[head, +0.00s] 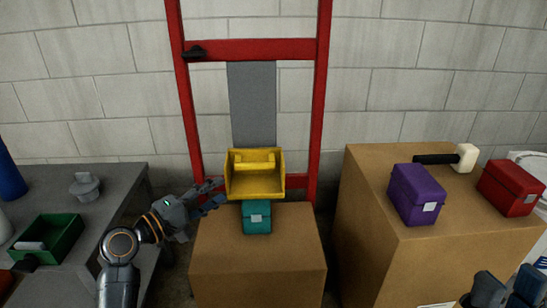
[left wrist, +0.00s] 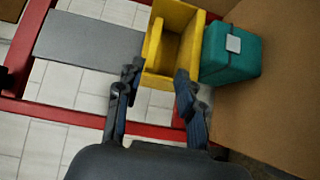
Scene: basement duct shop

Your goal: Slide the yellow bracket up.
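The yellow bracket (head: 255,175), an open tray-like piece with a bar across its back, sits low on a grey vertical strip (head: 252,105) within a red frame (head: 322,90). My left gripper (head: 215,194) is at the bracket's left side, fingers spread and pointing at it. In the left wrist view the bracket (left wrist: 172,42) is just beyond the open fingers (left wrist: 157,82); I cannot tell whether they touch it. A teal box (head: 256,218) stands directly below the bracket. My right gripper (head: 508,286) is at the bottom right, fingers apart and empty.
The teal box stands on a cardboard box (head: 258,270). A larger carton (head: 400,250) at right carries a purple box (head: 416,194), a red box (head: 511,188) and a mallet (head: 462,157). A grey bench (head: 115,190) at left holds a green bin (head: 48,240). The strip above the bracket is clear.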

